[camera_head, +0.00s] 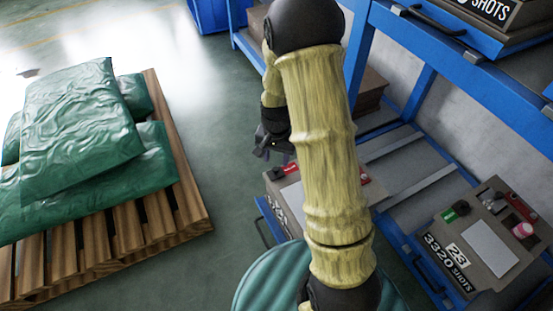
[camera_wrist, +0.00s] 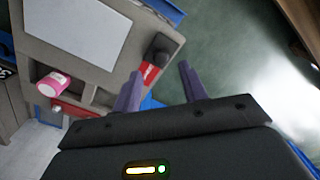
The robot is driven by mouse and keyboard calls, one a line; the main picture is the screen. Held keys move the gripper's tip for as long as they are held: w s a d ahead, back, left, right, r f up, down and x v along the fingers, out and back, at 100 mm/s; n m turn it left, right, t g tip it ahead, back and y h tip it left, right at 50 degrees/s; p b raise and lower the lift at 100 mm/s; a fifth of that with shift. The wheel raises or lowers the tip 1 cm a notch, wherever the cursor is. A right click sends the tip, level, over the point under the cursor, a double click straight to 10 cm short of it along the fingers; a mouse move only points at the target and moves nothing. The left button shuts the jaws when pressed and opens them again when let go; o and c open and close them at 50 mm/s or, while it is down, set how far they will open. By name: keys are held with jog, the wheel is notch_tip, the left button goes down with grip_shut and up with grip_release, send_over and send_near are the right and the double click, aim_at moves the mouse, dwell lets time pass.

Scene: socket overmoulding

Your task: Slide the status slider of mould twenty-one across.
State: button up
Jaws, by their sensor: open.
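A grey-brown mould (camera_head: 292,190) lies on the blue rack, partly hidden behind my arm; its number cannot be read. My gripper (camera_head: 268,150) is just above and left of that corner. In the wrist view, the mould (camera_wrist: 118,78) fills the upper left, with a white plate on top. The slider's black knob (camera_wrist: 158,52) and red patch (camera_wrist: 147,73) show beyond and between the fingers of my open, empty gripper (camera_wrist: 160,76). I cannot tell whether anything touches.
A mould marked 23 (camera_head: 478,287) with a green-showing slider (camera_head: 455,212) lies to the right. A pink cylinder (camera_wrist: 53,84) sits in the nearer mould. Blue rack posts (camera_head: 357,50) stand behind. Green sacks (camera_head: 75,130) lie on a wooden pallet (camera_head: 190,212) at left, with clear floor between.

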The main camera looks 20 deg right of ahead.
aim_at(276, 168)
notch_tip(276, 168, up, 13)
jog(key=p, duration=0.5)
jog(key=shift+p, duration=0.3)
jog(key=shift+w+a, duration=0.1)
jog(key=s+a+r+n+t+p, duration=0.25)
jog(key=s+r+n+p, duration=0.35)
jog(key=s+r, duration=0.65)
notch_tip(276, 168, up, 37)
jog(key=n+p, duration=0.1)
jog(key=p, duration=3.6)
jog(key=shift+s+d, duration=0.3)
jog(key=shift+d, duration=0.05)
